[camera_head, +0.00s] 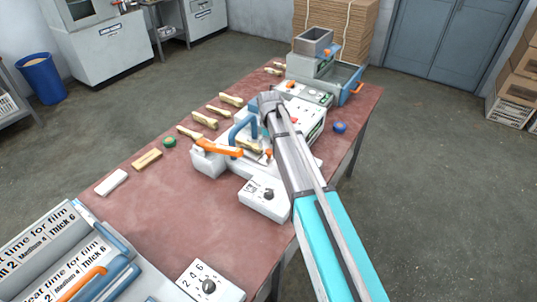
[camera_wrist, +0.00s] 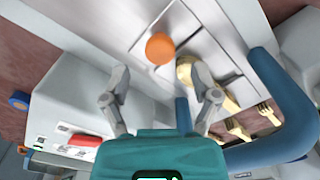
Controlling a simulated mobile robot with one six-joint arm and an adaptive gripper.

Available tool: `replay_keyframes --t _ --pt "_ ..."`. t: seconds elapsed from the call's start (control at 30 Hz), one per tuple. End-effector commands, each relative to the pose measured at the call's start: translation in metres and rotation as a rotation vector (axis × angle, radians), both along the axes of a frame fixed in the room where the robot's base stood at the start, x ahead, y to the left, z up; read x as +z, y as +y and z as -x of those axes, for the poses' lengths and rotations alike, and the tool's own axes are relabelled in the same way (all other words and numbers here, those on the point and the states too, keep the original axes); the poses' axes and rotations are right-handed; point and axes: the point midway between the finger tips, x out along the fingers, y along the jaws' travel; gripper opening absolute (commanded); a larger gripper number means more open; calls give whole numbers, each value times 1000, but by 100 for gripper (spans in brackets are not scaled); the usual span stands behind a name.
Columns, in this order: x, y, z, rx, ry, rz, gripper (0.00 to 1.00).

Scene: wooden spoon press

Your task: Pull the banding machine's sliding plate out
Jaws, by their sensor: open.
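A white machine (camera_head: 212,166) stands mid-table in the head view, with a blue arched handle (camera_head: 236,133) and an orange lever (camera_head: 222,150). In the wrist view, an orange knob (camera_wrist: 160,48) sits on a light grey plate (camera_wrist: 128,22) with dark seams. I cannot tell for sure whether this is the sliding plate. My gripper (camera_wrist: 156,72) is open, its fingers apart, with the knob just beyond and between the tips. Nothing is held. A wooden spoon (camera_wrist: 188,68) lies by the right finger. In the head view my arm hides part of the machine, and the fingers cannot be made out.
The blue arched handle (camera_wrist: 285,120) curves close on the right in the wrist view, near wooden forks (camera_wrist: 268,112). A red button (camera_wrist: 84,141) is at lower left. Wooden bundles (camera_head: 205,119), a green roll (camera_head: 169,141) and a blue roll (camera_head: 340,127) lie on the table.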

Motion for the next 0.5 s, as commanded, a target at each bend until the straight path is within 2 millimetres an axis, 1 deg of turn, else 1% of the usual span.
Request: replay_keyframes --t 0.03,0.2,0.5 --pt "-8 0 0 0 0 0 78" --pt "-20 0 0 0 0 0 78" --pt "-32 1 0 1 0 0 78"
